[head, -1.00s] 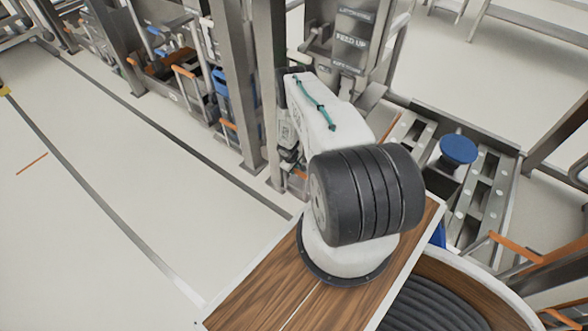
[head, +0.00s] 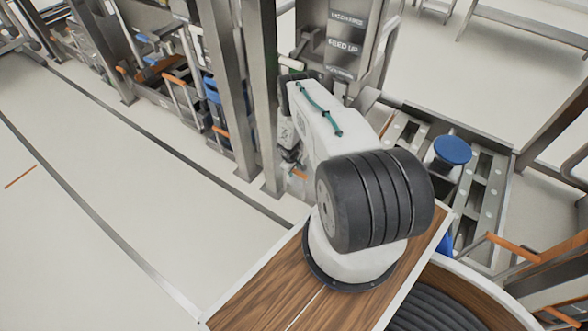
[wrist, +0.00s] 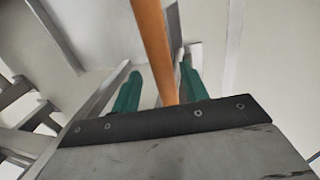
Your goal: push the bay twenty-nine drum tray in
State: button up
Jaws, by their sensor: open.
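In the wrist view my gripper (wrist: 160,88) shows as two green fingers, spread apart. An orange bar (wrist: 155,45) runs between them, and a gap seems to remain on each side. I cannot tell whether it touches a finger. In the head view my own arm hides the gripper. A metal tray-like frame (head: 478,205) with slots and round holes lies to the right of my arm. A blue round knob (head: 452,150) stands on it. No bay number can be read, so I cannot tell which tray is bay twenty-nine's.
Metal posts (head: 227,90) and a row of bays with orange bars (head: 180,85) stand left of my arm. A panel reading "FEED UP" (head: 344,46) stands behind it. Another orange bar (head: 513,248) is at the right. The pale floor at the left is open.

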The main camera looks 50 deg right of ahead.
notch_tip(320, 180, up, 8)
jog(key=a, duration=0.1)
jog(key=shift+s+a+f, duration=0.15)
jog(key=shift+a+f, duration=0.05)
jog(key=shift+a, duration=0.1)
dwell(0.6)
